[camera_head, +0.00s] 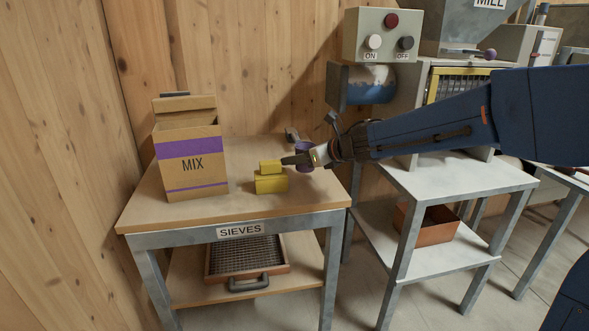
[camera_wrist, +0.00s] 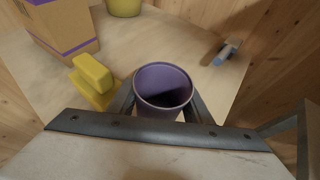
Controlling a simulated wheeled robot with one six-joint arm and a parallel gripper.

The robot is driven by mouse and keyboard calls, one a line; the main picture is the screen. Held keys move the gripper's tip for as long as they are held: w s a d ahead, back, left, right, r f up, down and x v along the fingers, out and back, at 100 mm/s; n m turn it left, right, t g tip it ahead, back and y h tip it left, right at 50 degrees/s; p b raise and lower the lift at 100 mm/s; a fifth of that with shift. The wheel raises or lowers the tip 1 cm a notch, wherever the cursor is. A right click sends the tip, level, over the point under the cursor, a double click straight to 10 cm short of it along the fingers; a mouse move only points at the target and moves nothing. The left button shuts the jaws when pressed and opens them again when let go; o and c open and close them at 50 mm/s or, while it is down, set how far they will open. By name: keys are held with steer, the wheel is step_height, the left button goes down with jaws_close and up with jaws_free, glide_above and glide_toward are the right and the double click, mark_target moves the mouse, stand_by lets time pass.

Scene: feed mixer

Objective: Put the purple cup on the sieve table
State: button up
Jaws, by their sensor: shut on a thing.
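The purple cup (camera_head: 303,149) is upright at the right back part of the sieve table (camera_head: 232,216), partly hidden by my gripper. In the wrist view the cup (camera_wrist: 163,85) sits between the two fingers, its open top facing the camera. My gripper (camera_head: 301,158) is shut on the cup and reaches in from the right. The cup is over or on the table top; whether its base touches the wood I cannot tell. The table carries a SIEVES label on its front.
A yellow block-shaped object (camera_head: 271,181) stands just left of my gripper. A MIX box (camera_head: 190,160) stands further left. A small grey-blue item (camera_head: 291,135) lies at the back. A sieve (camera_head: 246,257) is on the lower shelf. The table's front middle is clear.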

mark_target(298, 178)
steer(key=shift+f, duration=1.9)
steer(key=o, duration=0.9)
steer(key=shift+f, duration=0.1)
steer(key=v, duration=1.2)
steer(key=shift+d, duration=0.1)
